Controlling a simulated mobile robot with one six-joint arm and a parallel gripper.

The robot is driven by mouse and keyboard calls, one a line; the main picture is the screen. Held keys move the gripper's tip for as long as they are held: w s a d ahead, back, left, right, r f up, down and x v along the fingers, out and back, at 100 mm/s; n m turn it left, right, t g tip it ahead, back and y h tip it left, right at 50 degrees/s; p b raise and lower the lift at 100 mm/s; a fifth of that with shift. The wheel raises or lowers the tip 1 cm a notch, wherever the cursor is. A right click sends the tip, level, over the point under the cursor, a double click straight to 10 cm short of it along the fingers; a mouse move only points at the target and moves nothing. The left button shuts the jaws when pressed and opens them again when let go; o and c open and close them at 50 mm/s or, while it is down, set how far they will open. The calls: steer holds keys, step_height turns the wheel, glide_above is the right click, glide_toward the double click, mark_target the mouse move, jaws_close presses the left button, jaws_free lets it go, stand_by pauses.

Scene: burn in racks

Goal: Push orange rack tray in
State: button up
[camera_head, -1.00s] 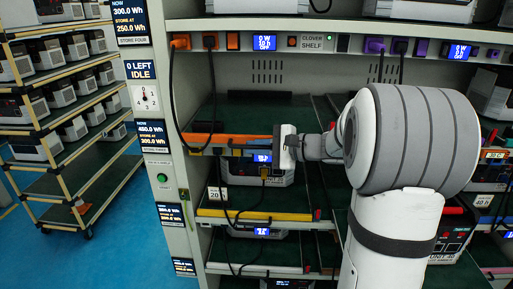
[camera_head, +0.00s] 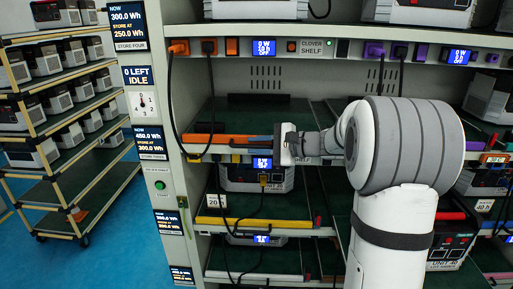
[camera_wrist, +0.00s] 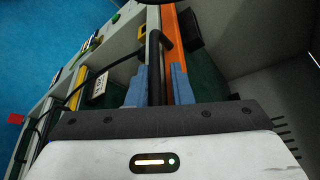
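The orange rack tray shows as a long orange front strip (camera_head: 208,139) on the upper bay of the middle rack, left of my gripper. The same orange strip (camera_wrist: 180,62) runs away from my gripper in the wrist view. My gripper (camera_head: 262,142) is level with the strip, at its right end. In the wrist view its two blue-grey fingers (camera_wrist: 159,88) stand apart. A dark bar or cable lies between them, and the strip passes by the right finger. I cannot tell whether the fingers touch the strip. My wrist hides the bay's right part.
A black cable (camera_head: 171,95) hangs in front of the strip's left end. A power unit (camera_head: 240,179) sits below, above a yellow-fronted tray (camera_head: 250,222). A post with displays (camera_head: 151,145) stands left. A wheeled shelf cart (camera_head: 70,130) stands farther left on blue floor.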

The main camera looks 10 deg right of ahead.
steer(key=shift+o, duration=0.7)
steer(key=shift+f, duration=0.1)
steer(key=shift+o, duration=0.5)
steer(key=shift+s, duration=0.1)
steer(key=b+v, duration=0.1)
steer(key=v, duration=0.6)
steer(key=shift+s+d+b, duration=0.2)
steer(key=shift+d+b, duration=0.1)
steer(key=shift+b, duration=0.1)
